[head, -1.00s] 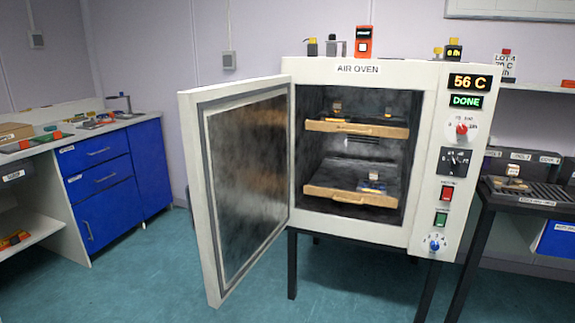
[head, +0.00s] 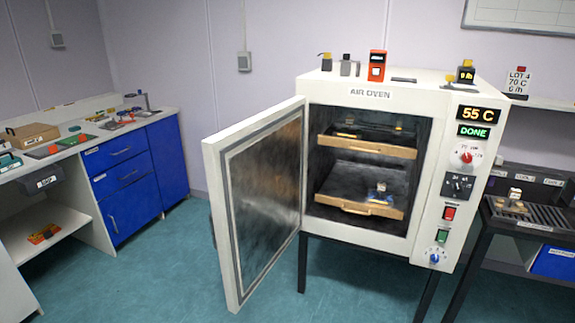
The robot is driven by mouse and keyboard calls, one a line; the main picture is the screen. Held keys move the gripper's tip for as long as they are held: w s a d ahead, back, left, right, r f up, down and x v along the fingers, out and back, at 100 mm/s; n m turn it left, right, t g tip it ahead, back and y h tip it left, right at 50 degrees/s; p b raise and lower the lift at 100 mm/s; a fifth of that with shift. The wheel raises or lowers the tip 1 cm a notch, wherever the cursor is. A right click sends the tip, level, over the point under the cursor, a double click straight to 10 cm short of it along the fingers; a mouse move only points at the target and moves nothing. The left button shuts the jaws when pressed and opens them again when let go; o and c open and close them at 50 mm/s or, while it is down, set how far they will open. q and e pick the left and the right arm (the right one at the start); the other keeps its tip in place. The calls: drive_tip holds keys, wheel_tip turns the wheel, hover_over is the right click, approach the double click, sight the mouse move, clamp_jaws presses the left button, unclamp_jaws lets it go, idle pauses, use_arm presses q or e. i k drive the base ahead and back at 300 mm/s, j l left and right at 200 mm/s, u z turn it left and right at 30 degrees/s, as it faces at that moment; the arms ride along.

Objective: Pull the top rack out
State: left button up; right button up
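The top rack (head: 367,147) is in the upper part of the air oven (head: 372,93). It has a light wooden front edge with a small handle, and small items sit on it towards the back. The lower rack (head: 358,208) has a similar front edge and carries a small item with blue on it at its right. The oven door (head: 262,190) stands wide open to the left. Neither of my grippers shows in the head view.
The open door's free edge reaches out at the front left. A dark stand with a grille (head: 530,217) is close on the oven's right. A bench with blue drawers (head: 122,173) is at the left. Several small items stand on the oven top. The floor in front is clear.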

sight(371, 133)
drive_tip(key=j+z, duration=0.2)
drive_tip(key=z, duration=0.15)
drive_tip(key=i+j+z, duration=0.1)
drive_tip(key=j+z, duration=0.4)
drive_tip(key=j, duration=0.65)
drive_tip(key=j+z, duration=0.15)
drive_tip(key=j, duration=0.65)
drive_tip(key=k+j+z, duration=0.15)
drive_tip(key=j, duration=0.65)
drive_tip(key=i+j, duration=0.4)
drive_tip(key=i, duration=0.2)
